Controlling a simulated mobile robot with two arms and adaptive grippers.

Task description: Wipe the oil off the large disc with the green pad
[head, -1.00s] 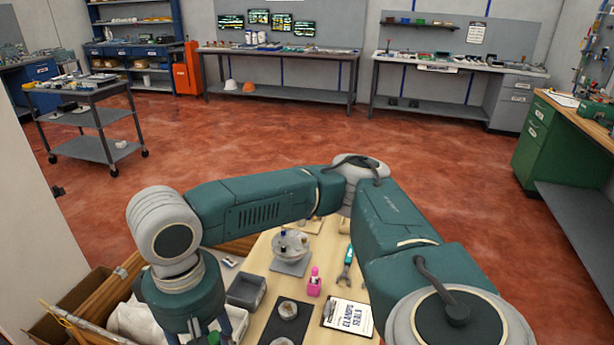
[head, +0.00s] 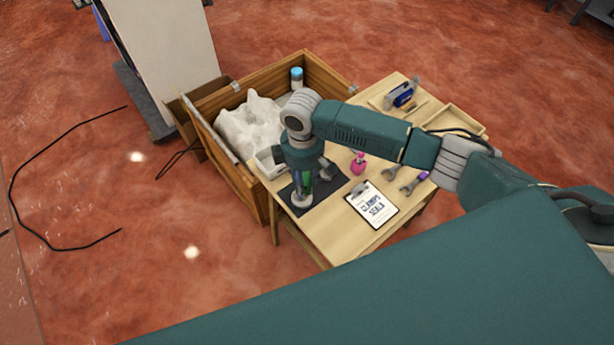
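My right gripper (head: 303,190) hangs pointing down over the dark mat (head: 336,185) at the near left of the wooden table. A green piece shows between its fingers; it is too small to tell if this is the green pad or how the fingers close on it. A pale round disc (head: 301,201) lies on the mat right under the fingertips, partly covered by them. I cannot tell whether they touch, and no oil can be made out. Another grey round shape beside the gripper is mostly hidden by it. My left gripper is out of view.
A wooden crate (head: 240,185) with white wrapping (head: 248,125) stands left of the table. A pink bottle (head: 358,164), wrenches (head: 389,172) and a clipboard (head: 371,204) lie to the right of the mat. A shallow wooden tray (head: 453,122) is at the far right.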

